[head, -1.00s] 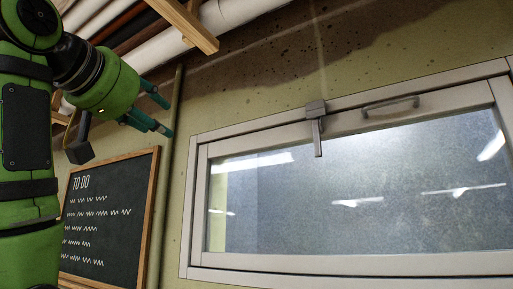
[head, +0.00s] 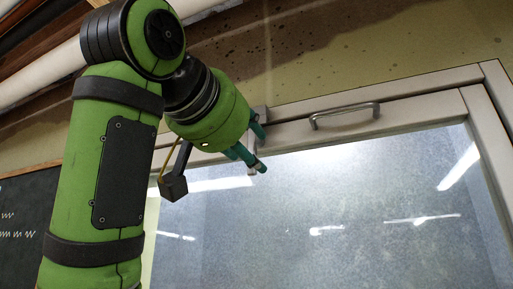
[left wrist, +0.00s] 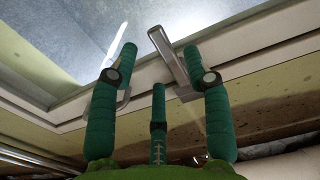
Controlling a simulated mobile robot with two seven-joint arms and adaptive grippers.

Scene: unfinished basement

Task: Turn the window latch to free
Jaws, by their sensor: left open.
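The window latch is a grey metal lever on the top rail of the window frame. In the head view its mount (head: 259,113) shows just past my left gripper (head: 257,149), and most of the lever is hidden behind the fingers. In the left wrist view the latch lever (left wrist: 167,52) stands between the two outer fingers of the left gripper (left wrist: 159,58), nearer the right-hand one. The fingers are open. I cannot tell whether any finger touches the lever. My right gripper is not in view.
A pull handle (head: 345,113) sits on the window's top rail, right of the latch. The frosted window pane (head: 340,200) lies below. A chalkboard (head: 25,225) hangs at the left. Rolled material (head: 45,75) is stored at the upper left.

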